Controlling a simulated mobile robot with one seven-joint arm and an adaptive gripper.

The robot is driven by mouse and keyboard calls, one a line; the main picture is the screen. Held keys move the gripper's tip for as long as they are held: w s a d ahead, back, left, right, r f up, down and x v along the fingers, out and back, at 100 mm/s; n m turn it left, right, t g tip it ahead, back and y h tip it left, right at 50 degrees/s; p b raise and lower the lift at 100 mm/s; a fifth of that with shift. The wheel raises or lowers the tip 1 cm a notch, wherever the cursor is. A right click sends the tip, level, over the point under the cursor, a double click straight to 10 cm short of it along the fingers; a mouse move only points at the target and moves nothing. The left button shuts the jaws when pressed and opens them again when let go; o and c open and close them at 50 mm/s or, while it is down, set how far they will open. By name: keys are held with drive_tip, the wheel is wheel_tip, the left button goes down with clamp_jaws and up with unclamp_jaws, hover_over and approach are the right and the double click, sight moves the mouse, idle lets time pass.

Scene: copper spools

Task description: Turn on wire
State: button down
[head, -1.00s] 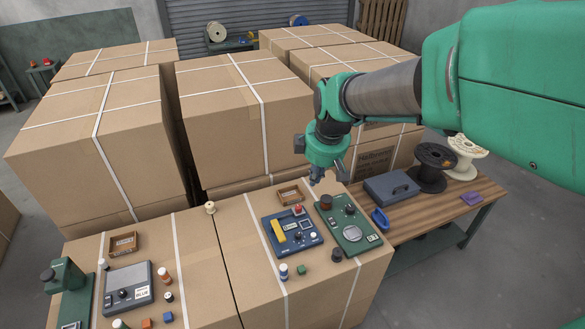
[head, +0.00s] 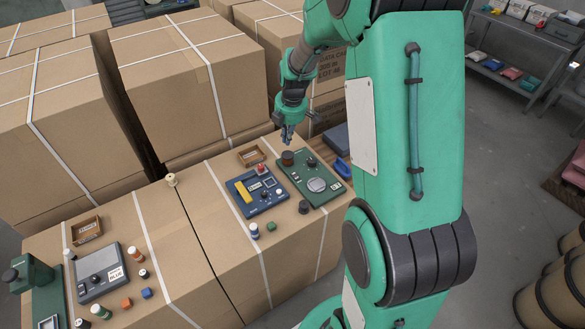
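A green panel (head: 300,178) with a dark reddish knob (head: 288,158), a smaller dark knob and a round pale dial lies on the right-hand carton top. Beside it on the left is a blue panel (head: 243,205) with a yellow bar and a red button (head: 261,168). A grey control box (head: 96,283) with a dark knob and a white label lies on the left carton. My gripper (head: 287,139) points down just above and behind the reddish knob; contact cannot be told. It is too small to tell its opening. I cannot identify a wire.
Small bottles, colored cubes and two shallow wooden trays (head: 251,156) sit on the cartons. A pale spool (head: 171,180) stands near the middle. A green device (head: 27,274) is at the far left. Tall strapped cartons (head: 185,85) rise behind. My arm fills the right side.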

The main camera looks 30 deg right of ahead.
sight(292, 173)
drive_tip(key=w+d+f+n, duration=0.2)
drive_tip(key=d+f, duration=0.3)
drive_tip(key=f, duration=0.4)
drive_tip(key=shift+n+g, duration=0.3)
drive_tip(key=shift+f, duration=0.15)
drive_tip(key=f, duration=0.4)
drive_tip(key=w+f+b, duration=0.1)
drive_tip(key=f, duration=0.4)
drive_tip(key=w+f+b, duration=0.1)
drive_tip(key=f, duration=0.3)
drive_tip(key=shift+f, duration=0.3)
drive_tip(key=shift+w+f+p, duration=0.1)
drive_tip(key=shift+p, duration=0.2)
drive_tip(key=shift+w+g+p, duration=0.15)
drive_tip(key=shift+g+p, duration=0.15)
drive_tip(key=shift+p, duration=0.05)
drive_tip(key=shift+f, duration=0.3)
